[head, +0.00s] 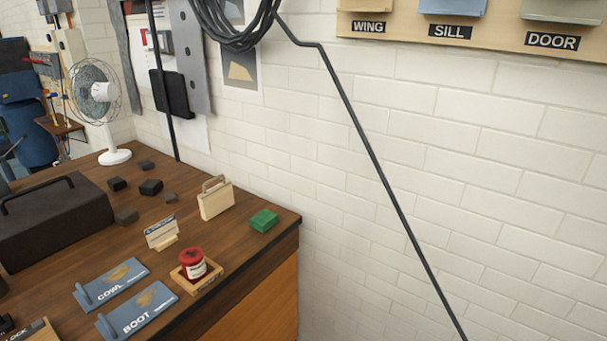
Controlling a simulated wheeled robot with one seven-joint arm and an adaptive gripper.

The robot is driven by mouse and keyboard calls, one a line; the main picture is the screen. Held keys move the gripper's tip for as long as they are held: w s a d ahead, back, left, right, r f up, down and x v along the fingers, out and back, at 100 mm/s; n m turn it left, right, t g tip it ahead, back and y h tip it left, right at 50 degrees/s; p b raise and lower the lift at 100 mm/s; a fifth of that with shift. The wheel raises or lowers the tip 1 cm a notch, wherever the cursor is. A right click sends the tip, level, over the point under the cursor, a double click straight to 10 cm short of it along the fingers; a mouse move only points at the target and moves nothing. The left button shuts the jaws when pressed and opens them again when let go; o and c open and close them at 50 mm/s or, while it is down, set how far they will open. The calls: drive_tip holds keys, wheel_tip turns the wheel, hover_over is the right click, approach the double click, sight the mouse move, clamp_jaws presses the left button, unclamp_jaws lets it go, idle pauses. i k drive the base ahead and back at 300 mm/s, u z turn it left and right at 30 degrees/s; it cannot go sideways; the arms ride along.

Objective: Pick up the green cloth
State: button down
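The green cloth (263,221) is a small folded block. It lies on the wooden bench top (225,238) near the bench's right end, close to the white brick wall. It is fully visible in the head view, with nothing on top of it. My gripper is not in view.
Left of the cloth stands a cream block with a handle (215,198). A red tin (192,264) on a wooden tray, a small card stand (162,232) and blue COWL (112,283) and BOOT (137,311) plates lie nearer. A black cable (375,165) hangs along the wall.

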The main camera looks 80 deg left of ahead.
sight(264, 220)
drive_tip(key=u, duration=2.75)
